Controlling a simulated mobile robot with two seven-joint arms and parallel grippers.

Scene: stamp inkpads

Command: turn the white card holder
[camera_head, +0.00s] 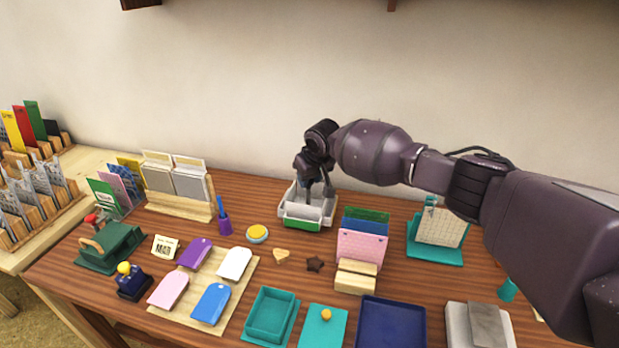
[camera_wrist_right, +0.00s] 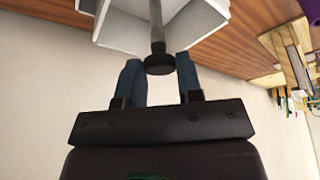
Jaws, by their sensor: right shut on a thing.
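The white card holder (camera_head: 301,223) stands near the back of the wooden table, close to the wall. It is a white open box with a green part at its front. In the right wrist view, its white walls (camera_wrist_right: 130,20) surround a grey post with a dark round knob (camera_wrist_right: 159,64). My right gripper (camera_head: 318,188) comes down over the holder from above. Its two blue fingers (camera_wrist_right: 160,78) are shut on the knob, one on each side. The arm and gripper hide part of the holder's back. My left gripper is not in view.
A rack with pink and blue cards (camera_head: 361,248) stands just right of the holder. A yellow-topped round pad (camera_head: 257,233) and a purple stamp (camera_head: 224,222) are on its left. A teal stand (camera_head: 434,255) is further right. Trays line the front.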

